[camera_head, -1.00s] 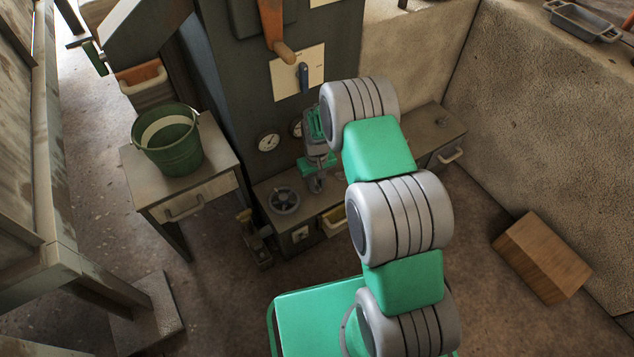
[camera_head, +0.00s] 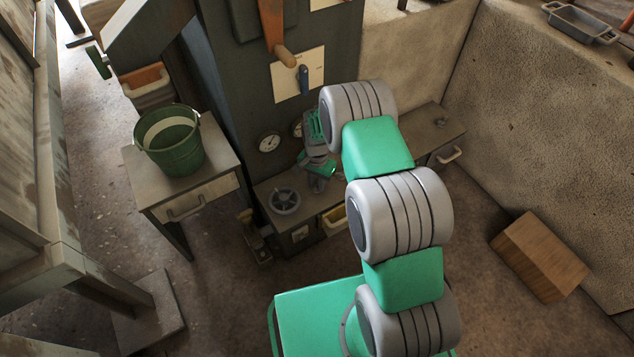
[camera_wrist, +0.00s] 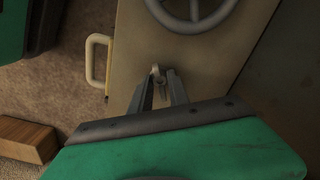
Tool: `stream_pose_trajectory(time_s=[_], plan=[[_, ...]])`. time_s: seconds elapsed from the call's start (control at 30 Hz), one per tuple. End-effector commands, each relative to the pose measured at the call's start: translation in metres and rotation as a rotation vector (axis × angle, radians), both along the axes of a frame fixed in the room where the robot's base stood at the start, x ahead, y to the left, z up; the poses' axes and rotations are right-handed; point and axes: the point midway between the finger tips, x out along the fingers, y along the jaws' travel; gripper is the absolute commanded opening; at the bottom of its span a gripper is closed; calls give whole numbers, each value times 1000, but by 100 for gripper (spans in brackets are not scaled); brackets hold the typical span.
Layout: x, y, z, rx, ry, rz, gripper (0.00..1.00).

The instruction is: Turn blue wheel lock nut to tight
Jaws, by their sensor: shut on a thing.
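In the wrist view a small pale grey lock nut (camera_wrist: 156,72) stands up from the cabinet top between my fingertips. No blue shows on it. My gripper (camera_wrist: 160,88) is shut on it, with a dark finger on each side; the fingers hide its lower part. A grey spoked handwheel (camera_wrist: 195,12) lies beyond the nut, cut off by the top edge. In the head view the handwheel (camera_head: 284,201) sits on the low cabinet left of my gripper (camera_head: 318,185). The nut cannot be made out there.
A tall dark panel with gauges (camera_head: 269,143) and a blue-grey lever (camera_head: 304,80) rises behind. A green bucket (camera_head: 178,150) stands on a side table at left. A wooden block (camera_head: 540,257) lies on the floor.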

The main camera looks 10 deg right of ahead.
Motion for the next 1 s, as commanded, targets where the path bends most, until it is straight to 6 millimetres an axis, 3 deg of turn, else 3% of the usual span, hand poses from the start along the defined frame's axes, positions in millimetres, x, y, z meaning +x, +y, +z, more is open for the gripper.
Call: stream_pose_trajectory(time_s=[0.5, 1.0], plan=[[0, 0, 0, 1, -1, -403, 0], [0, 0, 0, 1, -1, -515, 0]])
